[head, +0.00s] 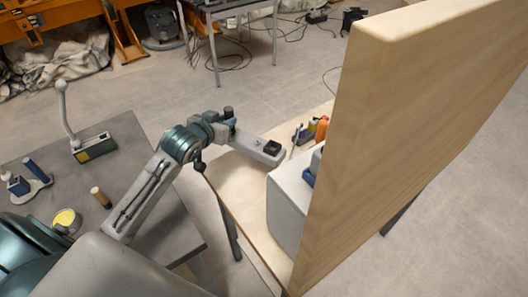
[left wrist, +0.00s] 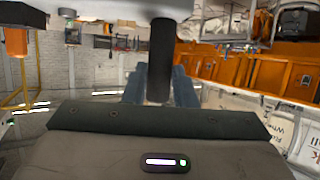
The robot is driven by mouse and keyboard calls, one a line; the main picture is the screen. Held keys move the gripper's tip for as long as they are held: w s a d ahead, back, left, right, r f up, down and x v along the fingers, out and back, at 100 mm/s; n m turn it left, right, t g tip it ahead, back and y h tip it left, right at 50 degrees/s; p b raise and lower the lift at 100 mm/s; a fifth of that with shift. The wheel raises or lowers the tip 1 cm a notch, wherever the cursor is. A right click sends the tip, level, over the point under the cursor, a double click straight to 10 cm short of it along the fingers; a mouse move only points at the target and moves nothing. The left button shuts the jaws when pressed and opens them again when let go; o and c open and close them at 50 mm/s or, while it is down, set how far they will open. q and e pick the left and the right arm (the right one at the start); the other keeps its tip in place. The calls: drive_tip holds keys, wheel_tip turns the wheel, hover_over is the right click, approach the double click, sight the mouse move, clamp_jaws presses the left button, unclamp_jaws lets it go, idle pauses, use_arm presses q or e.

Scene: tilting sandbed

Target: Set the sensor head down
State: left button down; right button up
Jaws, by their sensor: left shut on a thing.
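The sensor head, which I take to be the grey bar-shaped box (head: 247,143) with a dark patch on top and a black post, is over the near-left corner of the wooden table in the head view. My left gripper (head: 226,121) is shut on its black post. In the left wrist view the two blue fingers flank the black post (left wrist: 161,60), and the pale body (left wrist: 110,8) lies at the top edge. Whether the sensor head touches the table is hard to tell. My right gripper is not in view.
On the wooden table (head: 232,174) stand a pale grey box (head: 284,210) and several small coloured items (head: 318,128). A large wooden panel (head: 400,140) rises at the right and hides much behind it. The dark table (head: 165,222) at left holds a lever stand (head: 95,147) and a yellow tin (head: 66,219).

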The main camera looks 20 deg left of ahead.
use_arm(q)
drive_tip(key=shift+w+f, duration=0.25)
drive_tip(key=shift+w, duration=0.15)
drive_tip(key=f, duration=0.2)
drive_tip(key=f+p, duration=0.1)
drive_tip(key=f, duration=0.2)
drive_tip(key=s+f+p, duration=0.1)
drive_tip(key=f, duration=0.2)
drive_tip(key=shift+s+f, duration=0.1)
drive_tip(key=shift+f, duration=0.1)
drive_tip(key=shift+s, duration=0.2)
drive_tip(key=shift+f, duration=0.15)
drive_tip(key=c, duration=1.2)
unclamp_jaws()
drive_tip(key=shift+w+f, duration=0.1)
